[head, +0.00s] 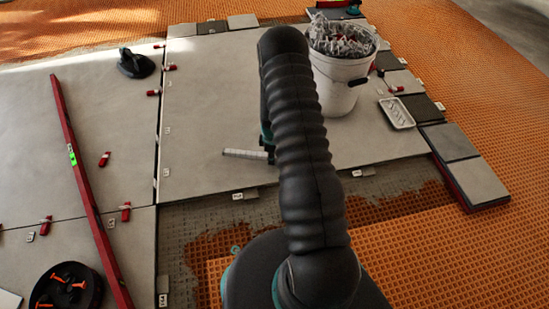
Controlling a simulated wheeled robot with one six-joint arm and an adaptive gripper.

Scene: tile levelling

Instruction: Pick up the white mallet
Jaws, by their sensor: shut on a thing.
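My gripper (268,146) is low over the large grey tile in the middle of the head view, mostly hidden behind my own arm. A pale, ribbed bar, which looks like part of the white mallet (243,154), sticks out to the left from the gripper. The gripper is shut on it. The rest of the mallet is hidden behind my arm. I cannot tell whether the mallet touches the tile.
A long red level (83,179), a black suction cup (135,64) and several red wedges lie left. Orange matting (450,256) borders the tiles.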

